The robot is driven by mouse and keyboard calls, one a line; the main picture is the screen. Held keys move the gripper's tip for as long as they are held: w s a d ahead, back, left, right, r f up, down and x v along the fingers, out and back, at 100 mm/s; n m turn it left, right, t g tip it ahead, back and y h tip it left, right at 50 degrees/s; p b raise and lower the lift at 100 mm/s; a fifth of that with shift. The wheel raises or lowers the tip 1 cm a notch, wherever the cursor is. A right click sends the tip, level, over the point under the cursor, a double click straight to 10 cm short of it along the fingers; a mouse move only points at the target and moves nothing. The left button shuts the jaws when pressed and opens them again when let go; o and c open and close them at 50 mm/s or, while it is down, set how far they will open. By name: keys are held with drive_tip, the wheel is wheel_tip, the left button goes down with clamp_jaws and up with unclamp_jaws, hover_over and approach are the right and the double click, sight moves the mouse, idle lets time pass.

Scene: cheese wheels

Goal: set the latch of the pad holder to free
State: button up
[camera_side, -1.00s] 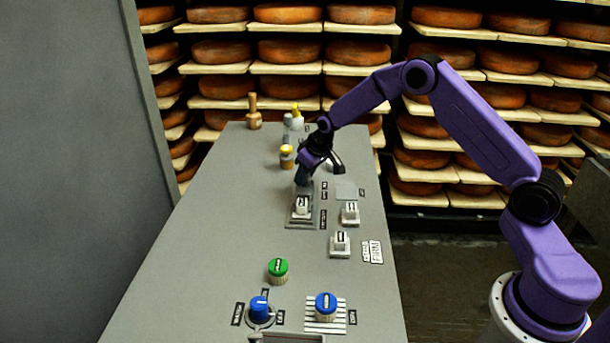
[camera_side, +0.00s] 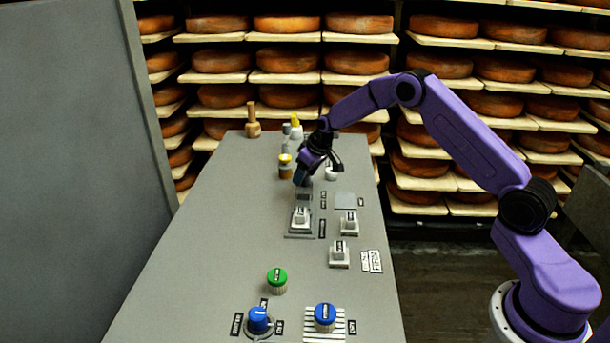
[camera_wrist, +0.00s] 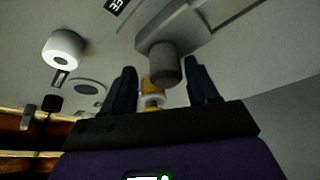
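The pad holder (camera_side: 290,234) is a grey base on the table with a small white block on it. A grey raised piece (camera_side: 304,196), probably its latch, stands at its far end, and dark labels sit along its right side. My gripper (camera_side: 300,181) is just above and behind that piece. In the wrist view my gripper (camera_wrist: 161,82) is open, its two dark fingers apart. A grey round-ended knob (camera_wrist: 165,69) on a grey bracket shows between and beyond the fingertips. I cannot tell whether a finger touches it. The latch setting is not readable.
Two white switches (camera_side: 349,224) (camera_side: 339,255) stand right of the holder. A green knob (camera_side: 277,279) and two blue knobs (camera_side: 258,320) (camera_side: 325,315) are near the front. A yellow-topped jar (camera_side: 285,168) and a wooden tool (camera_side: 252,125) stand behind. The table's left side is clear.

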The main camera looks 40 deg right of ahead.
drive_tip(key=shift+a, duration=0.1)
drive_tip(key=v, duration=1.7)
drive_tip(key=shift+r, duration=0.25)
drive_tip(key=s+a+r+n+g+y, duration=0.1)
drive_tip(key=s+a+n, duration=0.2)
drive_tip(key=s+a, duration=0.6)
drive_tip(key=s+a+n+g, duration=0.2)
drive_tip(key=s+a, duration=0.5)
drive_tip(key=s, duration=0.5)
drive_tip(key=s+d+f+n, duration=0.1)
drive_tip(key=s+d+n, duration=0.1)
drive_tip(key=s, duration=0.9)
drive_tip(key=s+d+f+n+g+h, duration=0.1)
drive_tip(key=s+n, duration=0.2)
drive_tip(key=s, duration=0.8)
drive_tip(key=shift+s+d+f, duration=0.15)
drive_tip(key=shift+s+d, duration=0.15)
drive_tip(key=shift+d, duration=0.1)
